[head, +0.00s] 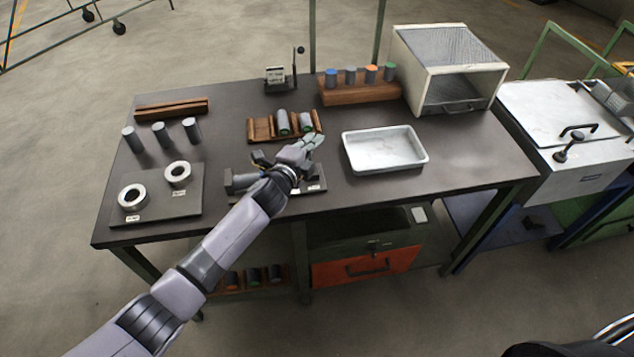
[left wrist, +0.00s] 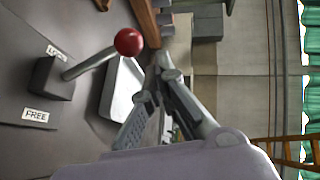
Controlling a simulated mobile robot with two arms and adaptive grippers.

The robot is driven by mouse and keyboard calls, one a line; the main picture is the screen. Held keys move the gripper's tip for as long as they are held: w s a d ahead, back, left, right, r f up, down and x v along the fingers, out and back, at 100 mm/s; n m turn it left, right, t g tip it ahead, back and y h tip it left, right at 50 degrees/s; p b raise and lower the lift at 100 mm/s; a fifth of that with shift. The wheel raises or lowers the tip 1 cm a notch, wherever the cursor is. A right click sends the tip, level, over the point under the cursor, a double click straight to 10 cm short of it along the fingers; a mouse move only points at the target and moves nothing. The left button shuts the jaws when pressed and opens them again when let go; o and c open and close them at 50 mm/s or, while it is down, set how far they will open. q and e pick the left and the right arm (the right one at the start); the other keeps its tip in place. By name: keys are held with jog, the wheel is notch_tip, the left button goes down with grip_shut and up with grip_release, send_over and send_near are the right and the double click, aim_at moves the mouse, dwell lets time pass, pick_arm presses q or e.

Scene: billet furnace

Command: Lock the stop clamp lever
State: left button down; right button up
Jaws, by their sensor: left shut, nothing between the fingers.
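The stop clamp lever shows in the left wrist view as a metal rod with a red ball knob (left wrist: 129,42), rising from a dark block (left wrist: 54,78). A LOCK label (left wrist: 57,52) lies beside the rod, partly covered by it, and a FREE label (left wrist: 36,115) lies on the other side of the block. In the head view my left arm hides most of the clamp; part of its dark base plate (head: 312,185) shows. My left gripper (head: 315,140) is shut and empty over the bench, its fingers (left wrist: 157,88) apart from the knob. My right gripper is not in view.
On the bench (head: 455,165) are a white tray (head: 384,149) to the right, a wooden cradle (head: 262,129) with green-ended cylinders behind the gripper, a wooden rack (head: 360,90), and an open box (head: 450,70). A plate with two rings (head: 132,197) and several grey cylinders (head: 162,134) stand left.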

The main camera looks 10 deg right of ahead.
pick_arm(q)
jog(key=shift+w, duration=0.6)
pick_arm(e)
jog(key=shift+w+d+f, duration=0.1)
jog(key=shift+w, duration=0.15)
